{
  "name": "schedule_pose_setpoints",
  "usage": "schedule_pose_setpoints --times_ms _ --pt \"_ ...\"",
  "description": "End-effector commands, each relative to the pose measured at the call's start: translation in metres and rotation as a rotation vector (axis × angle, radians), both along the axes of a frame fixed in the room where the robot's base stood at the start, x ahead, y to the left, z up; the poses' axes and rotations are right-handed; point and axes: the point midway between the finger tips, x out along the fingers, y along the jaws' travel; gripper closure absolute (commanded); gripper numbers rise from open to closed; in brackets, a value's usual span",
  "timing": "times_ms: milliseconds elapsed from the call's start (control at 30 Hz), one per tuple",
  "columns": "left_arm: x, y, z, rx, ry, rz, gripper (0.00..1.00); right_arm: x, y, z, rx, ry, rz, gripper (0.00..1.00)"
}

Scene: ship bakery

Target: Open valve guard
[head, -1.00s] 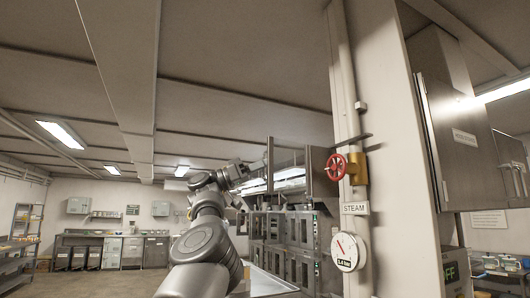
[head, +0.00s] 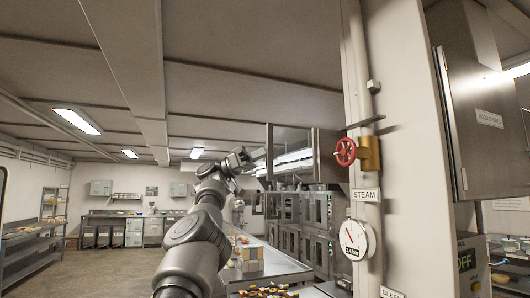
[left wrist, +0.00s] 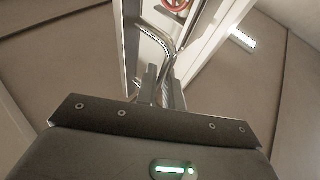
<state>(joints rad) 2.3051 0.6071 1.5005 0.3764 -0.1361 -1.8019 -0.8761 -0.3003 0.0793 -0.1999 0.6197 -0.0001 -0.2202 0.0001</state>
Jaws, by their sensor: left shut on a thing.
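A red valve wheel (head: 345,152) on a brass body (head: 369,153) sticks out from a pale pillar. A thin dark plate (head: 365,122) juts out just above it, seen nearly edge-on; I cannot tell whether it is the guard. In the left wrist view, the wheel (left wrist: 175,4) shows at the top edge, beyond a bent shiny bar (left wrist: 161,38). My left gripper (left wrist: 163,84) is shut on this bar, which may belong to the guard. In the head view, the left gripper (head: 251,156) appears small, left of the wheel. My right gripper is out of view.
A STEAM label (head: 365,195) and a round gauge (head: 356,239) sit below the valve. A metal cabinet (head: 490,125) is on the right. Ovens (head: 300,222) stand behind, and a table (head: 285,263) holds food and a box. Open floor (head: 90,272) lies at the left.

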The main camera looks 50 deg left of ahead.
Motion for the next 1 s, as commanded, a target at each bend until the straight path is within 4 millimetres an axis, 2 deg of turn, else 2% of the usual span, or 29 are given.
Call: schedule_pose_setpoints --times_ms 100,433,567,800,1000 --pt "0.000 0.000 0.000 -0.002 0.002 -0.001 0.83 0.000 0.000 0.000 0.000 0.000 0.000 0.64" --pt "-0.005 0.007 -0.002 -0.002 0.001 0.006 0.83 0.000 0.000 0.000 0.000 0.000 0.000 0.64" --pt "-0.016 0.021 -0.010 -0.002 0.001 0.006 0.83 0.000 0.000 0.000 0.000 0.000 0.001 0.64" --pt "-0.042 0.056 -0.026 -0.003 0.002 0.005 0.83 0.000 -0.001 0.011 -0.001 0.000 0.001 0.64" --pt "-0.057 0.074 -0.037 -0.002 0.003 0.003 0.83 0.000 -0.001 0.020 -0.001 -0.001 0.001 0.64"
